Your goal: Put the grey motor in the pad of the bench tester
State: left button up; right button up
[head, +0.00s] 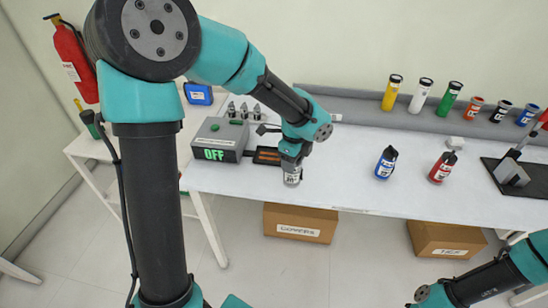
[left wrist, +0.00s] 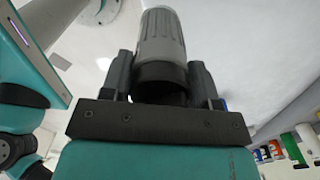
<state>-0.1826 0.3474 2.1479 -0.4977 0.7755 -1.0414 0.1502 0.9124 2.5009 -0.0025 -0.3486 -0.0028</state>
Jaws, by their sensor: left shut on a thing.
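The grey motor (head: 292,178) is upright in my left gripper (head: 290,163), which is shut on it. It is near the front edge of the bench, just right of the tester's pad; I cannot tell if it touches the bench. In the left wrist view the motor (left wrist: 161,38) is between the two fingers. The bench tester (head: 213,138) is a grey box with a green OFF display. Its dark pad (head: 266,155) with orange strips lies at its right side and looks empty. My right gripper is out of view; part of my right arm shows at the lower right.
A blue motor (head: 385,163) and a red motor (head: 442,167) stand on the bench (head: 340,165). Several coloured cylinders line the back ledge. Cardboard boxes (head: 300,223) are below. The bench between pad and blue motor is clear.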

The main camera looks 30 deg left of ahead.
pick_arm(q)
jog(key=s+a, duration=0.2)
jog(key=a, duration=0.4)
jog(key=shift+s+a+r, duration=0.15)
jog(key=shift+a, duration=0.05)
jog(key=w+a+f, duration=0.1)
jog(key=w+a, duration=0.7)
jog(key=w, duration=0.4)
jog(key=shift+w+f, duration=0.2)
jog(key=shift+w, duration=0.2)
jog(key=shift+a, duration=0.1)
jog(key=shift+w+a+f, duration=0.1)
jog(key=shift+w+f, duration=0.1)
jog(key=shift+f, duration=0.7)
jog(key=shift+w+a+f, duration=0.1)
jog(key=shift+w+f, duration=0.05)
jog(key=shift+f, duration=0.75)
